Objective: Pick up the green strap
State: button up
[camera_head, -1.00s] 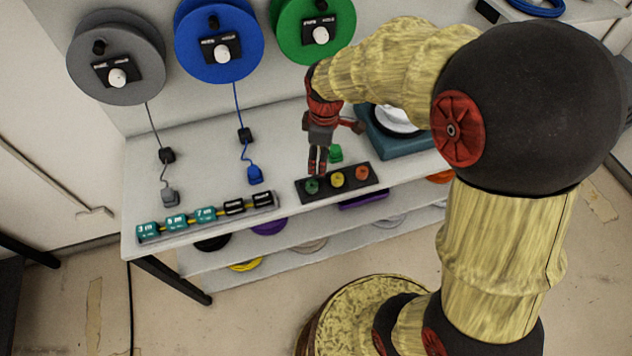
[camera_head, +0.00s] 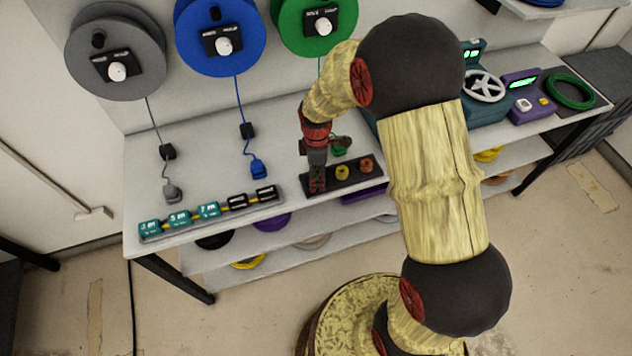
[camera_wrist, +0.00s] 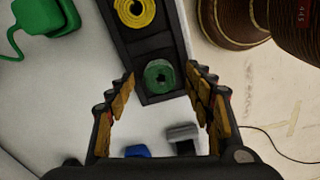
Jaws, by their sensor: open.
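The green strap (camera_wrist: 159,76) is a small roll in the end slot of a black tray (camera_wrist: 151,45). In the wrist view it sits between my open fingertips, with space on both sides. My gripper (camera_wrist: 160,84) points down over that end of the tray and holds nothing. In the head view my gripper (camera_head: 317,187) is at the tray's left end and hides the green strap. A yellow roll (camera_head: 343,172) and an orange roll (camera_head: 366,165) lie in the other slots.
A green plug (camera_head: 338,149) lies just behind the tray. A rack of labelled blocks (camera_head: 208,210) stands to the left, with a blue plug (camera_head: 258,170) and grey plug (camera_head: 172,193) behind it. The table's front edge is close to the tray.

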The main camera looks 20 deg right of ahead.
jog(key=shift+f, duration=0.35)
jog(key=shift+r, duration=0.1)
jog(key=shift+c, duration=1.1)
jog(key=c, duration=0.7)
